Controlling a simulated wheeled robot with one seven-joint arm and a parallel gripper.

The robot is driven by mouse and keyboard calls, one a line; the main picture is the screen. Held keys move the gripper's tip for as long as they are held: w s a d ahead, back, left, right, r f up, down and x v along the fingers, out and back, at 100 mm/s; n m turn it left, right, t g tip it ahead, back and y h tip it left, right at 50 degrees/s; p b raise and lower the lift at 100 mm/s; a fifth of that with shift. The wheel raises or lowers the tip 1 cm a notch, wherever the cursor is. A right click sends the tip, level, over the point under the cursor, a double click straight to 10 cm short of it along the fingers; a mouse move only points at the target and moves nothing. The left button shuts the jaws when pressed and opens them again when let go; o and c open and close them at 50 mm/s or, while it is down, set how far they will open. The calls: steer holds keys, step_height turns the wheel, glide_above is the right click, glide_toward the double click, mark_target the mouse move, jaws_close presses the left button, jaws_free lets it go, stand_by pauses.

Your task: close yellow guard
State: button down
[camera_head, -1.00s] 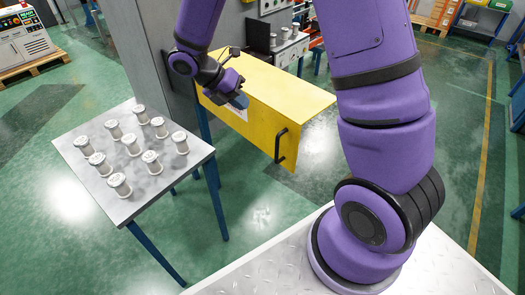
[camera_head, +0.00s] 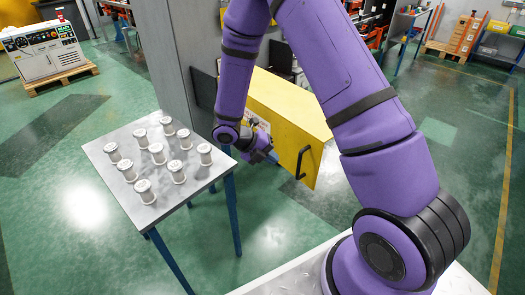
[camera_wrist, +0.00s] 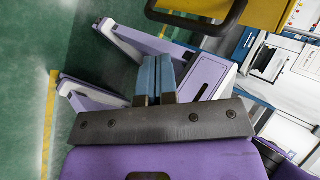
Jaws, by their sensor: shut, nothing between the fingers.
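The yellow guard (camera_head: 290,108) juts out from the grey machine column in the head view, with a black handle (camera_head: 302,162) near its right end. In the wrist view a yellow part of the guard (camera_wrist: 188,6) and the dark handle (camera_wrist: 196,24) show at the top edge. My gripper (camera_head: 273,157) is at the guard's front face, left of the handle, and my forearm hides the guard's left part. In the wrist view the blue fingertips of my gripper (camera_wrist: 157,60) are together and empty, apart from the handle. I cannot tell whether the gripper touches the guard.
A metal table (camera_head: 110,150) with several white spools (camera_head: 157,153) stands left of the guard, close to my forearm. The grey column (camera_head: 170,60) rises behind. Green floor (camera_head: 300,215) is clear in front of the guard.

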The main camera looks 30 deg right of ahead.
steer(key=s+d+f, duration=0.1)
steer(key=s+d, duration=0.1)
steer(key=d, duration=0.3)
steer(key=shift+d+f, duration=0.3)
steer(key=shift+f, duration=0.1)
steer(key=shift+s, duration=0.1)
